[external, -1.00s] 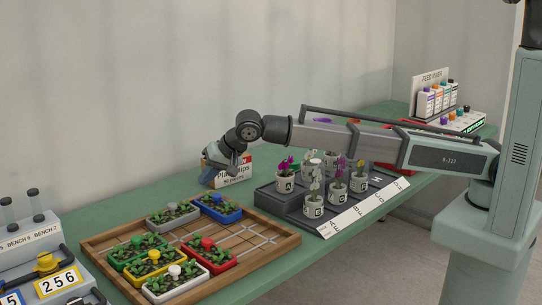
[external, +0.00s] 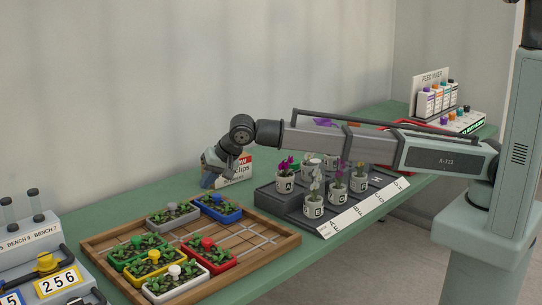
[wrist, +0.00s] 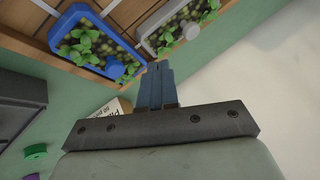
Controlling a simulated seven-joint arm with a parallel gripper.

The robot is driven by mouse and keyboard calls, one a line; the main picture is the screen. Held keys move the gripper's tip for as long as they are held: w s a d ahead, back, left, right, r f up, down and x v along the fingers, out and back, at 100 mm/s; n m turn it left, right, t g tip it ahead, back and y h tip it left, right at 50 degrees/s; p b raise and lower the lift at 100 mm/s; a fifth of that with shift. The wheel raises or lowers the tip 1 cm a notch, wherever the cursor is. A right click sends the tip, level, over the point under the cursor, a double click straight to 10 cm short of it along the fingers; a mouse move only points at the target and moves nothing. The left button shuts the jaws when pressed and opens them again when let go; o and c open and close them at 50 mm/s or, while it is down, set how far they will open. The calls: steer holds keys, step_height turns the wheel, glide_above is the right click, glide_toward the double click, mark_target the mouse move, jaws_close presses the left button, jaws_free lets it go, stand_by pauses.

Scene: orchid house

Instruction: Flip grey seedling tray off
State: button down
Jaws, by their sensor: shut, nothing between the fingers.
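The grey seedling tray (external: 160,223) with green seedlings and a grey knob sits upright at the back of the wooden board (external: 270,252). In the wrist view the grey tray (wrist: 142,27) is at the top, right of the blue tray (wrist: 64,29), with its grey knob (wrist: 192,31) in sight. My gripper (external: 207,182) is shut and empty, above the bench behind the blue tray. In the wrist view its blue fingertips (wrist: 160,68) are beside the near ends of the grey and blue trays, apart from both as far as I can tell.
Green, yellow, white and red trays stand farther forward on the board; the red one (external: 212,262) is nearest the grid lines. A clips box (external: 236,172) stands close behind my gripper. Potted orchids on a dark stepped stand (external: 276,199) are to the right.

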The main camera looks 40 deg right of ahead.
glide_toward(192, 209)
steer(key=w+f, duration=0.1)
steer(key=w+d+f, duration=0.1)
steer(key=w, duration=0.1)
steer(key=shift+w+f, duration=0.1)
steer(key=shift+w+a+f, duration=0.1)
steer(key=shift+w+a, duration=0.2)
steer(key=shift+a, duration=0.2)
steer(key=shift+w+a+f, duration=0.15)
steer(key=shift+w+a, duration=0.1)
steer(key=shift+a, duration=0.3)
steer(key=shift+w+a+f, duration=0.1)
steer(key=shift+w+a, duration=0.25)
steer(key=shift+a, duration=0.35)
steer(key=a, duration=1.8)
steer(key=shift+a, duration=0.35)
steer(key=shift+s, duration=0.1)
